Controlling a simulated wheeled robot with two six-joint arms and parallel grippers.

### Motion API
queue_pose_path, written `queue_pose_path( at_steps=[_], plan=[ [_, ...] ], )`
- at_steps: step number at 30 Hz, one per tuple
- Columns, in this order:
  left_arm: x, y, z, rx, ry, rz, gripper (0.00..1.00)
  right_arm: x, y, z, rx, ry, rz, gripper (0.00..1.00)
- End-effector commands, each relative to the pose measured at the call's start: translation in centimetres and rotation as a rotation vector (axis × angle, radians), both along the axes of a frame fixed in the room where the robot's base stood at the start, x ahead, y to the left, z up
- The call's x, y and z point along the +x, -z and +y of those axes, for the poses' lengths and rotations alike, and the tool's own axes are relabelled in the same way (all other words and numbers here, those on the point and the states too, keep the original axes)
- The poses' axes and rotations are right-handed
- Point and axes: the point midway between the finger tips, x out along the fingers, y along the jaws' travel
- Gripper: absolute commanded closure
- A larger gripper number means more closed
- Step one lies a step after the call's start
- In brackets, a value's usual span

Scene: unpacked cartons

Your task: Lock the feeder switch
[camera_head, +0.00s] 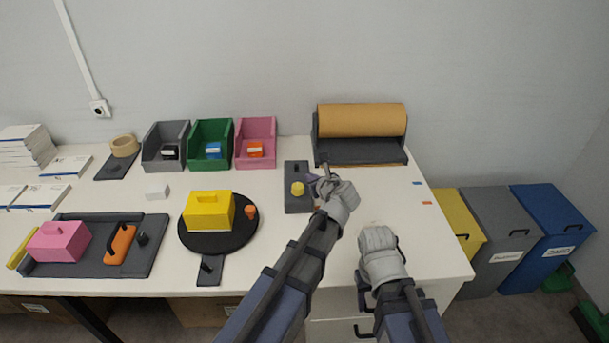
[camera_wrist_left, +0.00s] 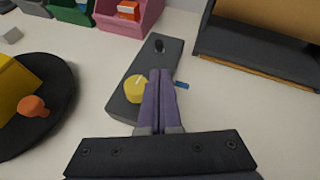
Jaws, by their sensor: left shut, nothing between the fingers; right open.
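The feeder switch looks to be the dark oblong plate (camera_head: 297,206) on the table, with a round yellow knob (camera_head: 298,189). In the left wrist view the knob (camera_wrist_left: 136,88) bears a pale line, and a small black peg (camera_wrist_left: 158,45) stands near the plate's far end. My left gripper (camera_head: 318,180) is shut and empty, just right of the knob; its fingers (camera_wrist_left: 159,78) overlap the plate in the left wrist view. I cannot tell whether they touch the knob. My right gripper (camera_head: 378,237) is open and empty over the table's front right, its fingers mostly hidden.
A dark feeder holding a brown paper roll (camera_head: 362,119) stands behind. A black round turntable (camera_head: 238,241) with a yellow block (camera_head: 208,210) is to the left. Grey, green and pink bins (camera_head: 254,144) line the back. A dark tray (camera_head: 135,258) lies far left.

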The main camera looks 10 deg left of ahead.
Motion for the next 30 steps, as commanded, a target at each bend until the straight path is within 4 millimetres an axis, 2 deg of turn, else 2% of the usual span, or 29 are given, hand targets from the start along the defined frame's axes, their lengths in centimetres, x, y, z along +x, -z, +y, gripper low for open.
queue_pose_path(
  at_steps=[9,15,21,30],
  plan=[
    [4.1,2.7,2.5,-0.002,-0.003,-0.001,1.00,0.0,2.7,0.0,0.000,0.000,0.000,0.50],
    [6.1,3.8,4.0,-0.001,-0.002,-0.001,1.00,0.0,3.8,0.0,0.000,0.000,0.000,0.50],
    [7.1,4.3,4.7,-0.001,0.000,-0.001,1.00,0.0,4.3,0.0,0.000,0.000,0.000,0.50],
    [7.2,4.3,4.8,-0.001,0.000,-0.001,1.00,0.0,4.3,0.0,0.000,0.000,0.000,0.50]
  ],
)
